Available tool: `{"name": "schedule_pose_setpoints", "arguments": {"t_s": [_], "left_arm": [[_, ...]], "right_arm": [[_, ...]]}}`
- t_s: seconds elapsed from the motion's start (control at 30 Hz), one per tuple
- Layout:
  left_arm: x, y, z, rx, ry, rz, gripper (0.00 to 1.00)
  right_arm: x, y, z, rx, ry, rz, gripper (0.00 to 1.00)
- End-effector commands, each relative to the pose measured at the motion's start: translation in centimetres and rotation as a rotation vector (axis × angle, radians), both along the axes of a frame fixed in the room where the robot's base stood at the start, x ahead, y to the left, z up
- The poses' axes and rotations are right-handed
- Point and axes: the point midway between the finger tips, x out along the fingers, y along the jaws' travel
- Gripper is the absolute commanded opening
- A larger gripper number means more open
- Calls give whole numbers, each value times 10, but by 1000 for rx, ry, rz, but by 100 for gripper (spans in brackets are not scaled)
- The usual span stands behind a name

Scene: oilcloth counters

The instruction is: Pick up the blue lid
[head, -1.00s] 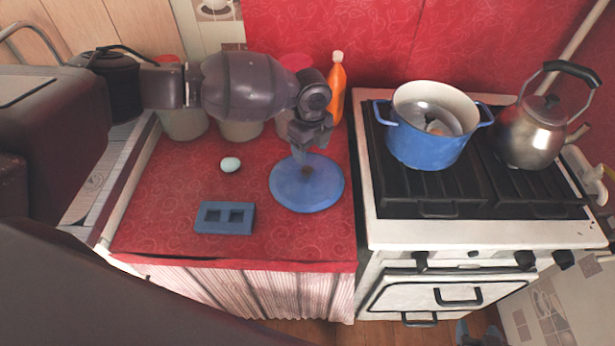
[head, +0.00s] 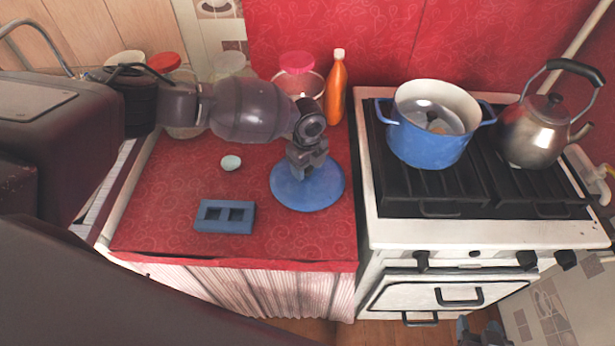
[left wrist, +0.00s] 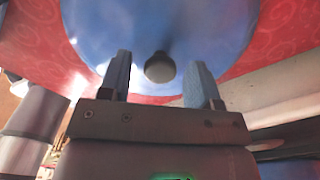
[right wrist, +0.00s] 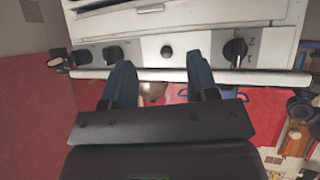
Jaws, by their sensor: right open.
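The blue lid (head: 318,196) lies flat on the red counter, left of the stove. My left gripper (head: 303,172) is above the lid and covers its middle in the head view. In the left wrist view the lid (left wrist: 215,35) fills the top, and its dark round knob (left wrist: 160,67) shows between the two fingertips of my open left gripper (left wrist: 160,75). The fingers are apart from the knob on both sides. My right gripper (right wrist: 162,80) is open and empty in front of the stove; its tips show at the bottom of the head view (head: 480,328).
An orange bottle (head: 336,90) and jars stand behind. A blue pot (head: 430,145) and a kettle (head: 535,130) stand on the stove (head: 480,235).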

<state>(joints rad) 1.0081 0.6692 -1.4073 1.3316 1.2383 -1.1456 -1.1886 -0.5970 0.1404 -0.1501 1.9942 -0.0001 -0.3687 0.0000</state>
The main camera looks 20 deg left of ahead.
Motion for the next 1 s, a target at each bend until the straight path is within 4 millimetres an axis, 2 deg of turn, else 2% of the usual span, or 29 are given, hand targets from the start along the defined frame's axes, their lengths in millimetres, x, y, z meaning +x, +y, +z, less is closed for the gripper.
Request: {"name": "schedule_pose_setpoints", "arguments": {"t_s": [0.03, 0.3, 0.53, 0.67, 0.87, 1.0], "left_arm": [[0, 0, 0, 0, 0, 0, 49], [0, 0, 0, 0, 0, 0, 8], [0, 0, 1, 0, 0, 0, 6], [0, 0, 8, -1, -1, -1, 6], [1, 0, 41, -2, -3, -2, 6], [1, 0, 77, -1, -4, -1, 6]], "right_arm": [[-2, 0, -1, 0, 4, -2, 54], [-9, -2, -7, 0, 21, -5, 54], [-7, -1, -6, -1, 18, -4, 54], [-4, -1, -3, -1, 12, -2, 54], [2, 0, 5, -2, -4, 2, 54], [4, 0, 11, -2, -11, 4, 54]]}}
